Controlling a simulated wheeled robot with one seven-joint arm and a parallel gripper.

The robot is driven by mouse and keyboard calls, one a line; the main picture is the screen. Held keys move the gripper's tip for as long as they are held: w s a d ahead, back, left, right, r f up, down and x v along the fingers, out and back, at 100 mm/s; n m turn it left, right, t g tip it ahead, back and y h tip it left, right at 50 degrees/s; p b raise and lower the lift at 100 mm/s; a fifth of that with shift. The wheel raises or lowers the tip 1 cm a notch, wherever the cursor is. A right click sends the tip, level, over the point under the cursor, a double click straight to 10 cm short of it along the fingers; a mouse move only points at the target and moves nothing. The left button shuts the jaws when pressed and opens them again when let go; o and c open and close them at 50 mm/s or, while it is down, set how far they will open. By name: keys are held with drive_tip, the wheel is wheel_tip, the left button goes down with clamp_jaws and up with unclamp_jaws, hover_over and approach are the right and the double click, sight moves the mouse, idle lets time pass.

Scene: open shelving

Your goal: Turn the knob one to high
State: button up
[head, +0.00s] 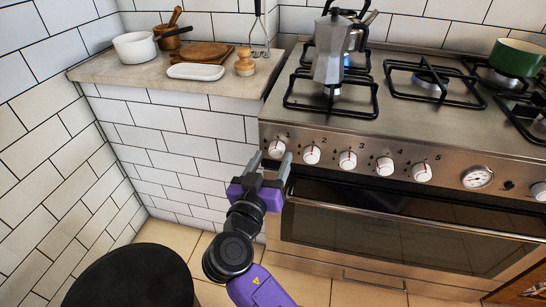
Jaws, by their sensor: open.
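Knob one (277,148) is the leftmost white knob with a red mark on the steel front panel of the stove (330,137). My gripper (271,159) is in front of the panel's left end. Its two grey fingers are apart, and in the picture one lies to the left of knob one and the other to its lower right. I cannot tell whether either finger touches the knob. The lower part of the knob is close to the fingers, and its exact setting is too small to read.
Several similar knobs run to the right, the nearest being knob two (312,154). The oven handle (390,213) runs below them. A moka pot (331,52) stands on the left burner. A black round object (130,275) stands lower left.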

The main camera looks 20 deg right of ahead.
drive_tip(key=shift+x, duration=0.8)
clamp_jaws()
drive_tip(key=shift+n, duration=0.5)
drive_tip(key=n+p, duration=0.2)
drive_tip(key=n, duration=0.3)
drive_tip(key=shift+d+r+n, duration=0.1)
drive_tip(key=shift+n, duration=0.3)
drive_tip(key=n+p, duration=0.2)
drive_tip(key=n, duration=0.2)
drive_tip(key=shift+t+p, duration=0.35)
drive_tip(key=shift+t, duration=0.05)
drive_tip(key=shift+n+p, duration=0.75)
drive_tip(key=shift+n, duration=1.05)
